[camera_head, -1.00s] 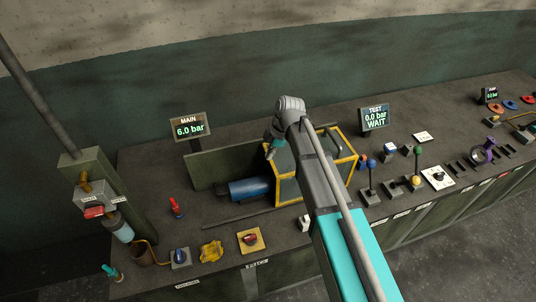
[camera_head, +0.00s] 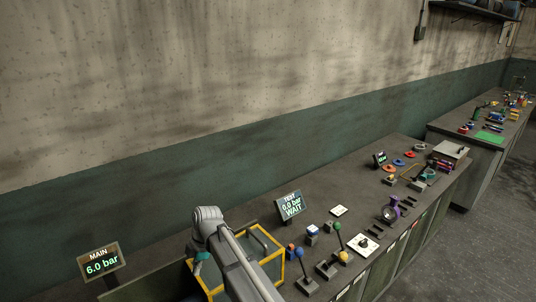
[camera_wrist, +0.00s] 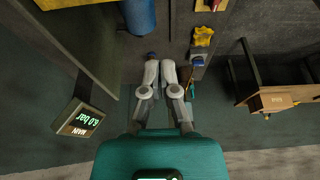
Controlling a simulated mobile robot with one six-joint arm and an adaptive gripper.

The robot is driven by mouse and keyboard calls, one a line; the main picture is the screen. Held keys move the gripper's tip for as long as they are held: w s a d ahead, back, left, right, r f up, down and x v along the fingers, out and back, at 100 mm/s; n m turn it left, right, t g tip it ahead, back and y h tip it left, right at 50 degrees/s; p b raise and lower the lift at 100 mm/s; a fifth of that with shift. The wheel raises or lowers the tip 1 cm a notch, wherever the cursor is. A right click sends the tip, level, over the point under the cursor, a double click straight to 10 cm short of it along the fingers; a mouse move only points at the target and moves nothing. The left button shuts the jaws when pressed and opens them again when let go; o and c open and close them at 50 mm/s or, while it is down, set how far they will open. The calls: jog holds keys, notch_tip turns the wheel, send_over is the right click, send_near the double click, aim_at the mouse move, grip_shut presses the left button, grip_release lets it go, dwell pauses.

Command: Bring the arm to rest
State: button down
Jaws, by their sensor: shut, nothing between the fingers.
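My arm reaches over the bench beside the yellow-edged case (camera_head: 262,232) in the head view, its grey elbow uppermost. Only a small teal part of the wrist end shows there, left of the elbow; the fingers are hidden. In the wrist view my gripper (camera_wrist: 161,64) has its two grey fingers together with nothing held between them. The fingertips are seen against the dark bench, near a small dark-blue knob. Whether they touch anything cannot be told.
The MAIN display (camera_head: 101,263) reads 6.0 bar; the TEST display (camera_head: 290,206) reads 0.0 bar WAIT. Levers, including a green-topped one (camera_head: 338,227), stand right of the case. The wrist view shows a blue cylinder (camera_wrist: 140,16) and a yellow object (camera_wrist: 203,36).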

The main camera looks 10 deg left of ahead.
jog(key=w+d+f+m+t+h+b, duration=0.1)
jog(key=w+d+f+m+b, duration=0.15)
jog(key=d+m, duration=0.65)
jog(key=w+d+f+m+t+b, duration=0.1)
jog(key=d+f+m+b, duration=0.15)
jog(key=d, duration=1.25)
jog(key=s+d+f+m+h+b, duration=0.1)
jog(key=s+d+f+m+b, duration=0.1)
jog(key=d+m, duration=0.5)
jog(key=s+d+f+m+b, duration=0.2)
jog(key=d+m, duration=0.6)
jog(key=d, duration=0.7)
jog(key=shift+s+f+t+h, duration=0.35)
jog(key=shift+s+f, duration=0.25)
jog(key=shift+s, duration=0.45)
jog(key=shift+s, duration=0.1)
